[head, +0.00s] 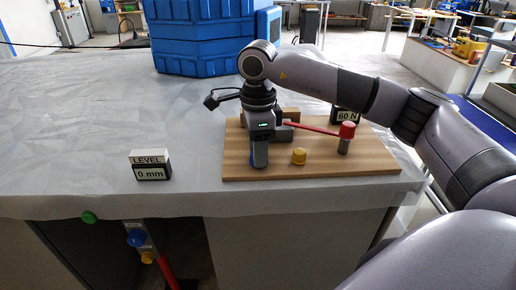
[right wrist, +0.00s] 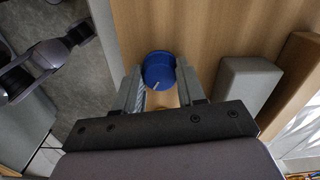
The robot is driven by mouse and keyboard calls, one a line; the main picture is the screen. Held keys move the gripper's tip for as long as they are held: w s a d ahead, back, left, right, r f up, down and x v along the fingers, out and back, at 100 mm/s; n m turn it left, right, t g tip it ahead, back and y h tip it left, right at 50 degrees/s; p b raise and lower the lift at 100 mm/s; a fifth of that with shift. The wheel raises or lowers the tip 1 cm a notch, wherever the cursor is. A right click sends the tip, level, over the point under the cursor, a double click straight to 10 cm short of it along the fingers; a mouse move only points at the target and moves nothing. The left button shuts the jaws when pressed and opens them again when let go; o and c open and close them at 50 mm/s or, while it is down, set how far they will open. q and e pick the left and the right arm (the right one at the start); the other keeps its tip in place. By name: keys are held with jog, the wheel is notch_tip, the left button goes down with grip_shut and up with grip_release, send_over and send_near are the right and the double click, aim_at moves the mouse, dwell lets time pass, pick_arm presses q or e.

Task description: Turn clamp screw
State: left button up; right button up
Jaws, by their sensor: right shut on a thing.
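A round blue knob (right wrist: 158,68), which looks like the clamp screw's head, sits over the front part of the wooden board (head: 340,165). It has a small white mark on its face. My right gripper (right wrist: 156,88) is shut on the blue knob, with one finger on each side of it. In the head view my right gripper (head: 259,160) points down at the board's front left, and only a sliver of the blue knob (head: 252,160) shows beside it. The left gripper is not in view.
A yellow knob (head: 299,156) and a red-capped post (head: 347,134) with a red lever stand on the board, right of my gripper. A 60 N display (head: 346,116) is behind.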

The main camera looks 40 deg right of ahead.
jog(key=shift+m, duration=0.8)
jog(key=shift+r, duration=0.1)
jog(key=o, duration=1.1)
jog(key=shift+c, duration=0.2)
notch_tip(320, 180, up, 7)
jog(key=shift+r, duration=0.1)
